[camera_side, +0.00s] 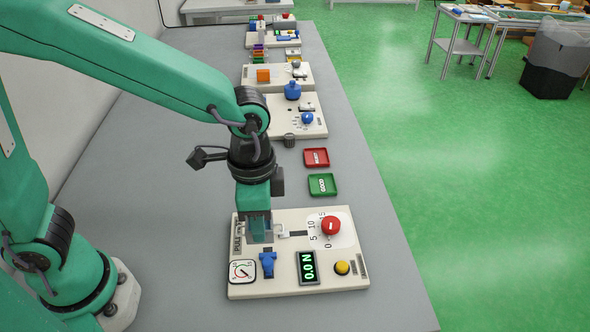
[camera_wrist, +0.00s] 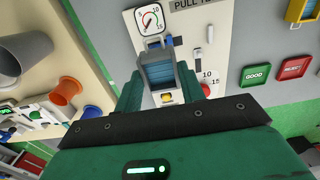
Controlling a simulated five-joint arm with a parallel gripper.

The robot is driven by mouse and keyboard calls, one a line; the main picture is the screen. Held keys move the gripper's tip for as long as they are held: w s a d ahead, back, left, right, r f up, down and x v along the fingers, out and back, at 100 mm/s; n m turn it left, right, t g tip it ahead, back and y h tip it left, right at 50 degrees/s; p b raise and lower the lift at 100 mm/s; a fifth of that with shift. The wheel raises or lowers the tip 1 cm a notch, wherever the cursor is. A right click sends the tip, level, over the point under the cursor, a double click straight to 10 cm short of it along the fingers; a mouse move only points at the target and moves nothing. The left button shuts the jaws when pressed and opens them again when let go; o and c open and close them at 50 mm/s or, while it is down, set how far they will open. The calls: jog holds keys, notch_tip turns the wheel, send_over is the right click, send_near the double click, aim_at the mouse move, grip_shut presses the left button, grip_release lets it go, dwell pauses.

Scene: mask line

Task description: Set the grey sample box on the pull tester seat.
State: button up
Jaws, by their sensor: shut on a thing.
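My gripper (camera_side: 259,234) points down over the left part of the pull tester (camera_side: 290,285), a cream board marked PULL. In the wrist view my gripper (camera_wrist: 160,88) is shut on the grey sample box (camera_wrist: 157,59), which shows blue stripes inside a grey frame. In the side view the fingers largely cover the box. The fingers and box also hide the seat, so I cannot tell whether the box touches it. On the tester a blue clamp (camera_side: 267,264) lies just in front of my gripper.
The tester also bears a round gauge (camera_side: 242,272), a red knob (camera_side: 331,225) and a yellow button (camera_side: 342,268). Behind it lie a green GOOD tray (camera_side: 323,185) and a red tray (camera_side: 316,158). More boards stand farther back. The grey bench (camera_side: 170,215) is clear left of the tester.

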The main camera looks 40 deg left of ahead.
jog(key=s, duration=0.1)
jog(key=s+d, duration=0.2)
jog(key=shift+s+r, duration=0.3)
jog(key=shift+s, duration=0.05)
jog(key=shift+w, duration=0.1)
jog(key=w+a+f, duration=0.2)
jog(key=w, duration=0.1)
jog(key=w+a+f, duration=0.2)
jog(key=w, duration=0.1)
jog(key=w+a+f, duration=0.2)
jog(key=w+f, duration=0.1)
jog(key=shift+w+a, duration=0.2)
jog(key=shift+a, duration=0.15)
jog(key=shift+f, duration=2)
jog(key=shift+f, duration=0.15)
jog(key=o, duration=1)
jog(key=shift+c, duration=0.2)
